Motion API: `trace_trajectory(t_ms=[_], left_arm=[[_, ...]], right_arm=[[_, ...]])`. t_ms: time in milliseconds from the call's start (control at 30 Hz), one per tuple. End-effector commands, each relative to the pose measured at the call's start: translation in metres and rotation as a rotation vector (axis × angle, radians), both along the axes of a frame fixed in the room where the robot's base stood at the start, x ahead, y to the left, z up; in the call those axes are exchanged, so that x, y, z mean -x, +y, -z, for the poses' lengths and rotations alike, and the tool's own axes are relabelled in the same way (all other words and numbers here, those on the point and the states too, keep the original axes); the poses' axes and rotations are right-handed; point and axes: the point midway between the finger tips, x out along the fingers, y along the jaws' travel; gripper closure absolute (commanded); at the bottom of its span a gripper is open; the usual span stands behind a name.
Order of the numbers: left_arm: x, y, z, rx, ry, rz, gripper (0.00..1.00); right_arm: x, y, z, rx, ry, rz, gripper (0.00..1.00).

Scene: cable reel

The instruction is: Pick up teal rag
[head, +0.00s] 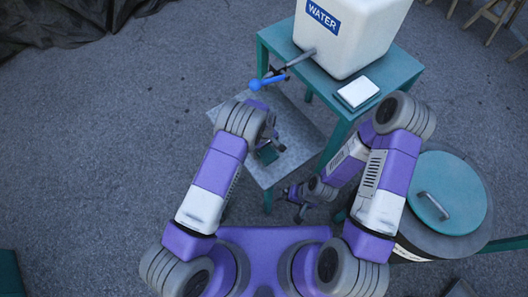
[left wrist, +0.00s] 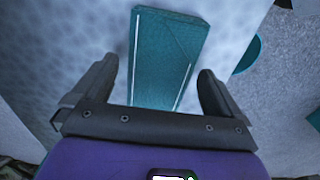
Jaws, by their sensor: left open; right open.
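The teal rag (left wrist: 168,45) is a folded rectangle with pale stripes, lying on a grey metal tabletop (left wrist: 90,30). In the head view the rag (head: 267,154) shows small beside my left gripper (head: 272,143), which partly covers it. In the left wrist view my left gripper (left wrist: 157,72) is open, its two fingers on either side of the rag's near part with gaps to both sides. Whether the fingertips are down at the tabletop's height I cannot tell. My right gripper (head: 302,210) is open and empty, low beside the green table legs.
A white water container (head: 350,40) with a blue-handled tap (head: 268,82) stands on the green table (head: 400,65), above and right of the metal tabletop. A white pad (head: 357,92) lies there too. A drum with a teal lid (head: 447,190) stands at right. Open ground is at left.

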Motion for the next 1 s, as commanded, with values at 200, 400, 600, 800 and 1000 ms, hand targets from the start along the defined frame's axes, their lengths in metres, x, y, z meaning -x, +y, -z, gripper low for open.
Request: trace_trajectory(t_ms=[200, 400, 600, 800, 1000], left_arm=[[-0.0004, -0.0001, 0.0058, 0.002, -0.001, 0.000, 0.00], [-0.0004, -0.0001, 0.0055, 0.002, -0.001, 0.000, 0.23], [-0.0004, 0.0000, 0.0055, 0.001, -0.001, 0.000, 0.54], [-0.0005, 0.0000, 0.0053, 0.001, -0.002, 0.000, 0.57], [-0.0007, 0.0004, -0.0010, 0.001, -0.002, -0.001, 0.57]], right_arm=[[0.0001, 0.0000, 0.0020, 0.000, 0.000, 0.000, 0.00], [0.0001, 0.0000, 0.0019, 0.000, 0.000, 0.000, 0.00], [0.0000, 0.0000, 0.0019, 0.000, 0.000, 0.000, 0.00], [0.0001, 0.0000, 0.0019, 0.000, 0.000, 0.000, 0.00], [0.0000, 0.0000, -0.0021, 0.000, 0.000, 0.000, 0.00]])
